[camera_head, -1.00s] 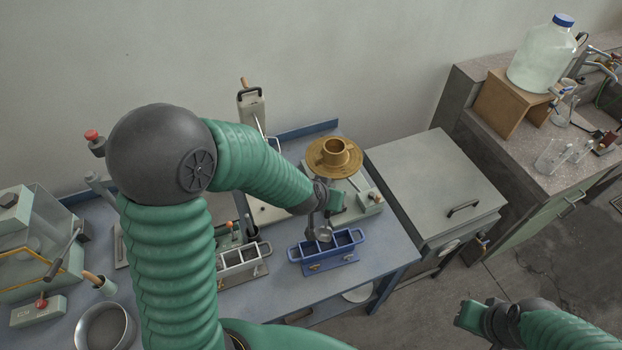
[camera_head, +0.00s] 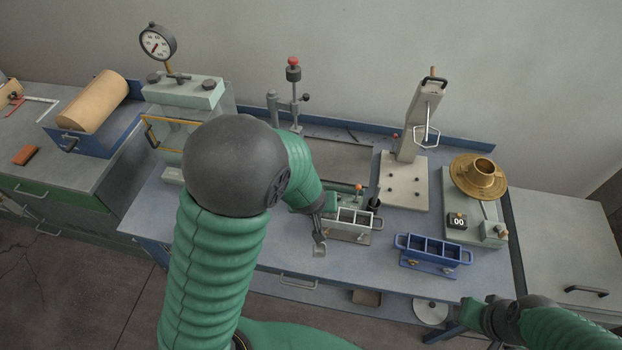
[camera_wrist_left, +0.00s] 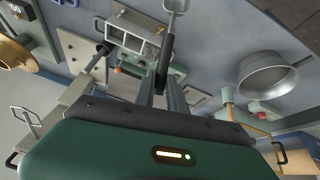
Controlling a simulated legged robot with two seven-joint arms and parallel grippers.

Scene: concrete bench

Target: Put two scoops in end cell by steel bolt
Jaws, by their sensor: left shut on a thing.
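My left gripper (camera_head: 322,212) is shut on a small metal scoop (camera_head: 319,246), whose bowl hangs just left of and in front of the grey three-cell mould (camera_head: 347,236). I cannot tell whether the bowl holds anything. The wrist view shows the scoop (camera_wrist_left: 177,5) at the top edge and the grey mould (camera_wrist_left: 112,39) beside it. The blue three-cell mould (camera_head: 433,254) stands to the right, with small fittings on its front. Which of these is a steel bolt is too small to tell. My right gripper (camera_head: 474,318) is at the lower right, apart from the moulds; its jaws are unclear.
A brass flanged piece (camera_head: 479,187) sits on a pale-green device at the right. A tall grey stand (camera_head: 420,120) rises behind the moulds. A dial-gauge apparatus (camera_head: 185,92) stands at the left. A metal bowl (camera_wrist_left: 272,74) shows in the wrist view. Bare bench (camera_head: 290,248) lies left of the scoop.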

